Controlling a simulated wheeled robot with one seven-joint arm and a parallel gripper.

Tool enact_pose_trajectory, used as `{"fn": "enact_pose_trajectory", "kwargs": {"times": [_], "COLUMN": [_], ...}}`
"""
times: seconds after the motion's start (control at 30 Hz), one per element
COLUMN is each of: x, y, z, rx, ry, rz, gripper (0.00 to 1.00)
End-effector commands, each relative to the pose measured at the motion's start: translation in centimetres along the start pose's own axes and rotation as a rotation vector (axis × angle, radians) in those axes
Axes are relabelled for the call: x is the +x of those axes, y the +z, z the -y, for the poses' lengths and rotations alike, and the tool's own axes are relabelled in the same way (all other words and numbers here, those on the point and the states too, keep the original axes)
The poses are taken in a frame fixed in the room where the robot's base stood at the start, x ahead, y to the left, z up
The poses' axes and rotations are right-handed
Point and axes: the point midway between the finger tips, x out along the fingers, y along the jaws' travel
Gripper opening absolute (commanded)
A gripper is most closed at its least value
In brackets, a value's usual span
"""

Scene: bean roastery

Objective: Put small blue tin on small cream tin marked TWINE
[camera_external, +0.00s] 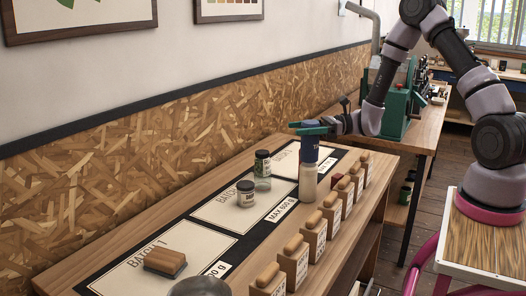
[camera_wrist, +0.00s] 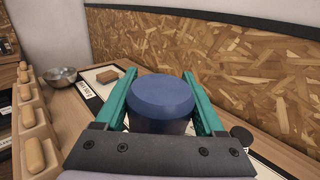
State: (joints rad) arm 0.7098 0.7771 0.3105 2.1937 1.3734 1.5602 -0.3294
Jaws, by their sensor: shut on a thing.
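My gripper (camera_external: 310,130) is shut on the small blue tin (camera_external: 309,151), with a green finger on either side of it. The wrist view shows the tin's round blue top (camera_wrist: 162,92) between the fingers. In the external view, the blue tin is upright, directly above a pale cream tin (camera_external: 308,187) standing on the table. They look in line, one on top of the other; I cannot tell whether they touch or a thin gap is left. The TWINE marking is not readable. The cream tin is hidden in the wrist view.
Two dark-lidded jars (camera_external: 246,194) (camera_external: 262,164) stand left of the tins on pale batch cards. A wooden block (camera_external: 165,262) and a metal bowl (camera_wrist: 61,76) are at the near end. Several wooden boxes with knobs (camera_external: 294,260) line the right edge, close to the cream tin.

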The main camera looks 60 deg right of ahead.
Motion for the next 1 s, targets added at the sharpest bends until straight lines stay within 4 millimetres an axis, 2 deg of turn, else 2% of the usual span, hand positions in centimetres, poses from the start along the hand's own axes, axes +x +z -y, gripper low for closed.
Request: {"fn": "enact_pose_trajectory", "kwargs": {"times": [0.13,0.5,0.53,0.57,0.6,0.9,1.0], "x": [0.0,0.0,0.0,0.0,0.0,-0.1,-1.4], "y": [-1.3,-1.7,-1.7,-1.6,-1.6,-1.3,-1.4], "z": [0.0,0.0,0.0,0.0,0.0,0.1,0.1], "rx": [0.001,0.000,0.000,-0.001,-0.001,-0.001,-0.001], "ry": [0.000,0.000,0.000,0.000,0.000,-0.001,-0.003], "rz": [0.001,0.001,0.000,0.000,0.000,0.000,-0.001], "gripper": [0.00,0.00,0.82,0.94,1.00,1.00,1.00]}}
